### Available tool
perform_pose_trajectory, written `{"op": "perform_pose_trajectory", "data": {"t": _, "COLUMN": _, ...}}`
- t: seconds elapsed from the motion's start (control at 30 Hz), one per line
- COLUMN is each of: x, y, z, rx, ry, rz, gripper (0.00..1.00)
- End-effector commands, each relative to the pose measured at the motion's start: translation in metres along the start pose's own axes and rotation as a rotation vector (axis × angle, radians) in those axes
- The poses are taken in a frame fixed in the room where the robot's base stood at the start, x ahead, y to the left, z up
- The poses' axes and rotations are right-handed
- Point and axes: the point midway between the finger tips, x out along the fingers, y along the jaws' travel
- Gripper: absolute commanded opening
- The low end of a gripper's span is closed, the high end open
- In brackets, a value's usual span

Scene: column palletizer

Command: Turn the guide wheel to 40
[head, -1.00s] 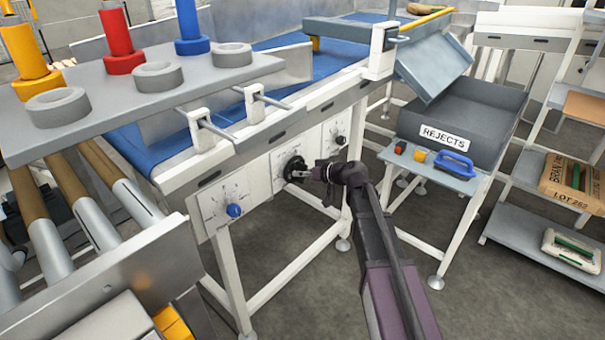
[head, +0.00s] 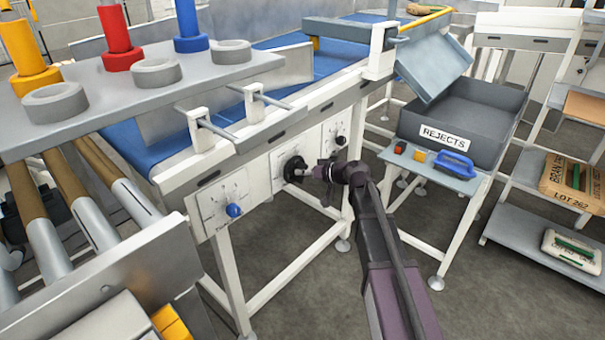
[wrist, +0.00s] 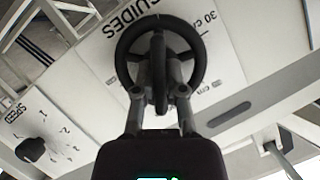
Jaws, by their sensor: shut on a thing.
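The guide wheel is a black handwheel (head: 293,168) on the middle white panel on the side of the conveyor frame. It fills the upper middle of the wrist view (wrist: 160,62), in front of a scale plate (wrist: 215,50) lettered "GUIDES" with "30 cm" readable at its right. My gripper (head: 306,172) reaches it from the right. In the wrist view the gripper fingers (wrist: 160,95) are shut on the wheel's central bar or spoke. The fingers and wheel hide part of the plate, and I see no pointer reading clearly.
A blue knob (head: 233,210) sits on the panel to the left, and a small black knob (head: 340,141) on the panel to the right. The wrist view shows a "SPEED" dial (wrist: 30,150). A grey rejects bin (head: 465,115) stands right of my arm.

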Motion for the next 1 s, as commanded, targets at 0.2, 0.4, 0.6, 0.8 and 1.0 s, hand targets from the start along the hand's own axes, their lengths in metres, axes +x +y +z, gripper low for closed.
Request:
{"op": "perform_pose_trajectory", "data": {"t": 0.2, "x": 0.0003, "y": 0.0, "z": -0.0002, "rx": -0.001, "ry": 0.0, "rz": 0.001, "gripper": 0.5}}
{"op": "perform_pose_trajectory", "data": {"t": 0.4, "x": 0.0002, "y": 0.0, "z": -0.0001, "rx": -0.002, "ry": 0.0, "rz": 0.001, "gripper": 0.5}}
{"op": "perform_pose_trajectory", "data": {"t": 0.6, "x": 0.0002, "y": 0.0, "z": -0.0001, "rx": -0.002, "ry": 0.0, "rz": 0.001, "gripper": 0.5}}
{"op": "perform_pose_trajectory", "data": {"t": 0.8, "x": 0.0, "y": -0.0006, "z": -0.0001, "rx": -0.02, "ry": 0.0, "rz": 0.008, "gripper": 0.5}}
{"op": "perform_pose_trajectory", "data": {"t": 1.0, "x": -0.0002, "y": -0.0019, "z": -0.0002, "rx": -0.093, "ry": 0.0, "rz": 0.038, "gripper": 0.5}}
